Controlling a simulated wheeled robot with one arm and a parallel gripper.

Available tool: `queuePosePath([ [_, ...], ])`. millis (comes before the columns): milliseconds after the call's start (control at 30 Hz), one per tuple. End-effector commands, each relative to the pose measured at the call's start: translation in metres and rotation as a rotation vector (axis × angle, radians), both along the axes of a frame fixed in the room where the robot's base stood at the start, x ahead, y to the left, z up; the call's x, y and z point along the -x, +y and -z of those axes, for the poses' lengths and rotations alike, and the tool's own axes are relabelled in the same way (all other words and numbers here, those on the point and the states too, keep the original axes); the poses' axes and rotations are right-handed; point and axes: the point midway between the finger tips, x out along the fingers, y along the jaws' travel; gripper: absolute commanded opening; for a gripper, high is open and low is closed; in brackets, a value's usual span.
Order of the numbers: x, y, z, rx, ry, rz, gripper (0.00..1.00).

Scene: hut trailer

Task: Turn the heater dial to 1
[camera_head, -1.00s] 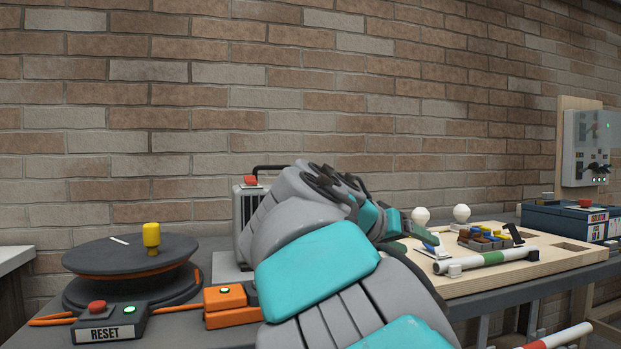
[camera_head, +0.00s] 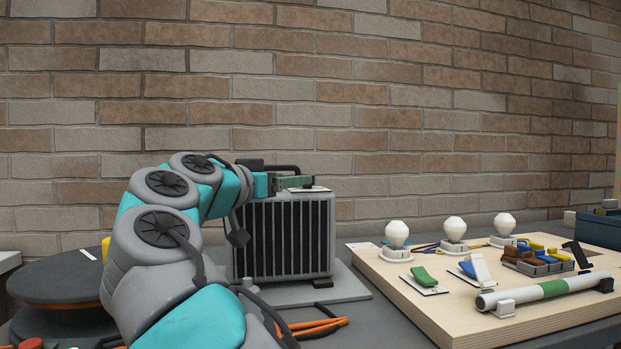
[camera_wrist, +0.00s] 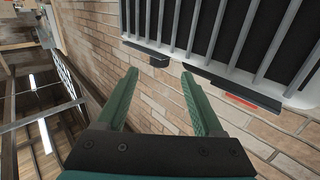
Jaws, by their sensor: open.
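The heater (camera_head: 291,238) is a grey box with dark vertical slats, standing on a pale base plate. In the wrist view its slatted face (camera_wrist: 225,35) fills the upper right. My gripper (camera_head: 299,182) is above the heater's top in the head view, its green fingers pointing right. In the wrist view my gripper (camera_wrist: 160,75) is open, with nothing between its fingers. A dark block (camera_wrist: 152,59) and a dark bar with a red patch (camera_wrist: 243,101) show along the heater's edge. I cannot make out the dial or its numbers; my arm and gripper cover part of the heater's top.
A wooden board (camera_head: 425,305) to the right holds several white bulbs, coloured pieces and a white-green tube (camera_head: 545,291). Orange-handled pliers (camera_head: 313,327) lie before the heater. A dark turntable (camera_head: 50,280) is at left. A brick wall (camera_head: 330,90) stands behind.

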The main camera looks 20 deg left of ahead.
Motion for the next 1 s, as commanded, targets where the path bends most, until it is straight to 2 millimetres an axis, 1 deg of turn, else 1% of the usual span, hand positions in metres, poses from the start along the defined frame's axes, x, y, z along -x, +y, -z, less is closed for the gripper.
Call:
queuePosePath([
  [167, -0.021, -0.005, 0.001, 0.002, 0.005, 0.002, 0.69],
  [300, -0.044, -0.011, 0.001, 0.003, 0.008, 0.003, 0.69],
  [433, -0.061, -0.013, 0.001, 0.005, 0.006, 0.000, 0.69],
  [567, -0.070, -0.017, 0.002, 0.003, 0.006, 0.002, 0.69],
  [767, -0.070, -0.017, 0.002, 0.002, 0.004, 0.001, 0.69],
  [800, -0.070, -0.017, 0.002, 0.003, 0.004, 0.001, 0.68],
  [1000, -0.070, -0.017, 0.002, 0.002, 0.004, 0.001, 0.45],
])
